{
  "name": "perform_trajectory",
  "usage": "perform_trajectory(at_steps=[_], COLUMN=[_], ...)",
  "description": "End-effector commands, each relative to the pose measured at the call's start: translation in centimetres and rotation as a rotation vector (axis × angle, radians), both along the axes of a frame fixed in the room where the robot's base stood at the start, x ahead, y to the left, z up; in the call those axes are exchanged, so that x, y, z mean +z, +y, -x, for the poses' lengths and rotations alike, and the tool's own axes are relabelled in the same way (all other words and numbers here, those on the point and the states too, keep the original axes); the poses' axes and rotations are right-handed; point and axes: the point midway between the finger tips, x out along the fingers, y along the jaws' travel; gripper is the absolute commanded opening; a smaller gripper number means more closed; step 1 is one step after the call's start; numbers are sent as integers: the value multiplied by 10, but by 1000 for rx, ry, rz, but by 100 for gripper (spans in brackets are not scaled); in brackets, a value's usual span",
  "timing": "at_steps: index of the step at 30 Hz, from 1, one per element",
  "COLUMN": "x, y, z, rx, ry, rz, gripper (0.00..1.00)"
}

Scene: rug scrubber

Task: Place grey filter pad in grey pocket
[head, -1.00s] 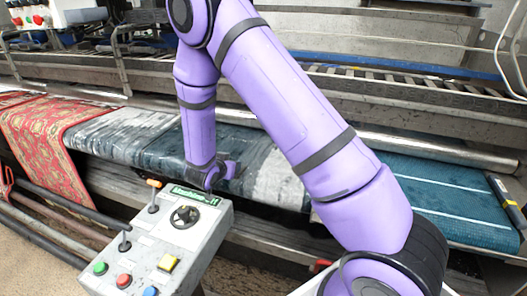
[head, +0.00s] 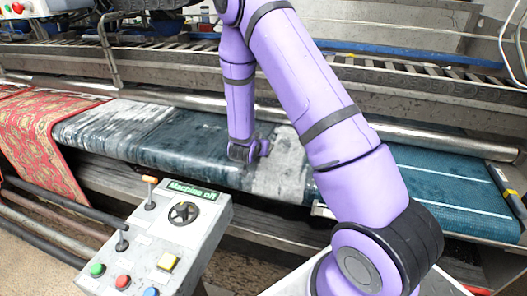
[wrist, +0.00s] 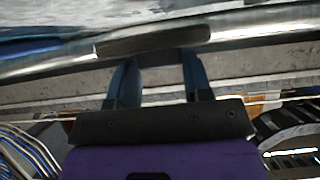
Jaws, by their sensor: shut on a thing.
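My gripper (wrist: 158,75) is shut on a dark grey flat piece, which looks like the grey filter pad (wrist: 150,40), in the wrist view. The pad lies crosswise at the tips of the two blue-grey fingers, seen edge-on. In the head view my gripper (head: 248,152) hangs in front of the wet rug on the belt, behind and right of the control box; the pad cannot be made out there. I cannot make out the grey pocket in either view.
The control box (head: 160,240) with buttons, levers and a "Machine off" sign stands at the front left. A red patterned rug (head: 45,140) hangs at the left. A wet blue-grey rug (head: 160,140) covers the belt. A metal roller (head: 430,143) runs behind it.

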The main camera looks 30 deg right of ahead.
Motion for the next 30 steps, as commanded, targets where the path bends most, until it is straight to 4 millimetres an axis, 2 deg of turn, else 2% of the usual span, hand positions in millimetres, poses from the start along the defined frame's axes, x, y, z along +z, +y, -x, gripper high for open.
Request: perform_trajectory(at_steps=[7, 15, 27, 28, 30], x=[-1, -34, -39, -39, -39], y=[-16, -15, -15, -15, -15], z=[1, 1, 1, 1, 1], rx=[-3, -1, 0, 0, 0], ry=[-1, 1, 0, 0, -1], rz=[0, 0, 0, 0, -1], gripper=[23, 23, 23, 48, 64])
